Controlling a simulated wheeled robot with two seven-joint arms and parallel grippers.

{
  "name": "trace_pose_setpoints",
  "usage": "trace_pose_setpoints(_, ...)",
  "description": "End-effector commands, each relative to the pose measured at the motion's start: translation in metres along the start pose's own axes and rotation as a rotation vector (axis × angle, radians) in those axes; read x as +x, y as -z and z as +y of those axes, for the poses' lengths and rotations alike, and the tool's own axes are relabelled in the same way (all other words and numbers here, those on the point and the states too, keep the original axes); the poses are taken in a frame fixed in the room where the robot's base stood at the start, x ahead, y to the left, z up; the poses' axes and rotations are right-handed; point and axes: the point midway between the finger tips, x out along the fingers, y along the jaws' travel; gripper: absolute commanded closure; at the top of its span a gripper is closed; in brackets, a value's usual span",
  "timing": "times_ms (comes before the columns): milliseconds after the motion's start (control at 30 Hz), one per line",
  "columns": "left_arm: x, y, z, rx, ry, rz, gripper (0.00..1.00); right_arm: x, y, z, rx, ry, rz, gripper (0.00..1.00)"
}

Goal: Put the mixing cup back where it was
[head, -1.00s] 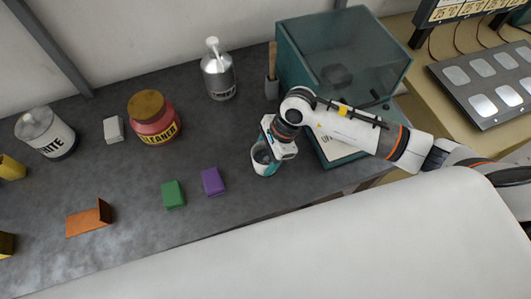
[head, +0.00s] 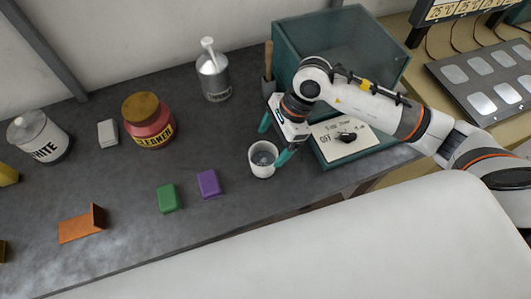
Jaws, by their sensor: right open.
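The mixing cup (head: 262,160) is a small white cup with a grey inside. It stands upright on the dark bench, left of the glass-walled box's front. My right gripper (head: 273,143) is open, with its teal fingers spread. It is above and just behind the cup, with one finger close to the cup's right side; I cannot tell whether it touches. Nothing is held in it. My left gripper is not in view.
The teal glass-walled box (head: 291,57) with a dial panel (head: 325,139) stands to the right. A pump bottle (head: 214,75), a red cleaner jar (head: 148,121), a white canister (head: 38,138) and green (head: 168,198) and purple (head: 208,184) blocks stand on the bench.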

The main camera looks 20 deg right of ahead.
Motion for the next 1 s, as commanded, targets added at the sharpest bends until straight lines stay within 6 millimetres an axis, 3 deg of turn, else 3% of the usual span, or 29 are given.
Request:
trace_pose_setpoints(133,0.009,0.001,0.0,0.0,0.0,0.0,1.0,-0.028,-0.001,0.001,-0.001,-0.004,-0.002,0.15)
trace_pose_setpoints(333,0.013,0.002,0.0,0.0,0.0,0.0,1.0,-0.048,-0.001,0.0,-0.001,-0.001,0.0,0.15)
trace_pose_setpoints(1000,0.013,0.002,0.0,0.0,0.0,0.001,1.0,-0.051,0.0,0.0,0.0,0.001,0.0,0.15)
